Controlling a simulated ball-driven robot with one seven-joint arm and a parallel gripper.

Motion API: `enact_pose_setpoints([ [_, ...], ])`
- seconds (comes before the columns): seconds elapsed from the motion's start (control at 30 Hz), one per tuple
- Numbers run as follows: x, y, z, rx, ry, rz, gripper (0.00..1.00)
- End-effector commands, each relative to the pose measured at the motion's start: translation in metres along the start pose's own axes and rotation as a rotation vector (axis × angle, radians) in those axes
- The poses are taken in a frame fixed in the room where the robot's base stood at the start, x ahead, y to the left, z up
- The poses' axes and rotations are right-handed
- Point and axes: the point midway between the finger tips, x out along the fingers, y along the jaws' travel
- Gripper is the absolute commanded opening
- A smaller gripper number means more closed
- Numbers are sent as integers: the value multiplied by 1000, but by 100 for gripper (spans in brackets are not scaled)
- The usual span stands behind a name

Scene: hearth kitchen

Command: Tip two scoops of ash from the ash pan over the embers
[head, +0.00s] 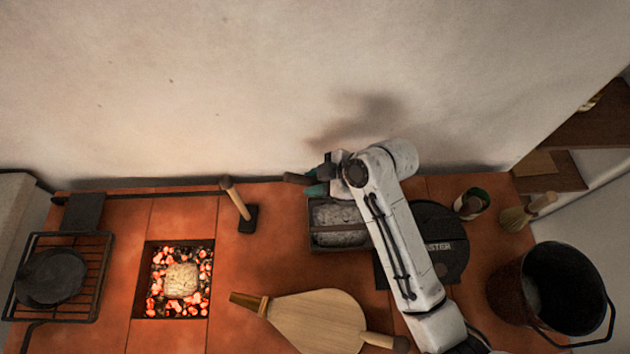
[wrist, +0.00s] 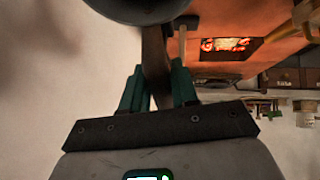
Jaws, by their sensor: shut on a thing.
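The ember pit (head: 140,312) is a square opening in the tiled hearth, with glowing red embers (head: 156,303) and a pale, rough mound (head: 181,279) in its middle. The ash pan (head: 311,226) holds grey ash (head: 338,214) on both sides of a crossbar. My gripper (head: 318,180) is above the pan's back edge, shut on a dark tool, apparently the scoop (head: 296,178). In the wrist view, the scoop's dark rounded end (wrist: 130,8) is at the top and its handle runs between my teal fingers (wrist: 157,82). What the scoop holds is hidden.
A wooden-handled tool (head: 238,203) stands between pit and pan. Bellows (head: 315,318) lie in front. A grate with a dark pan (head: 50,277) is at the left. A black round lid (head: 437,240), a tin (head: 472,203), a brush (head: 517,218) and a bucket (head: 510,290) are at the right.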

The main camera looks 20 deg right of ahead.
Motion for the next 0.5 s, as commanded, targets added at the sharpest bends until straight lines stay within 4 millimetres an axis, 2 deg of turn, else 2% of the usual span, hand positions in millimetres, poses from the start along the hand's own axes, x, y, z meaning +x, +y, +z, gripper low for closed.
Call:
enact_pose_setpoints([
  [0.5,-36,10,-32,-34,-140,-2,0],
])
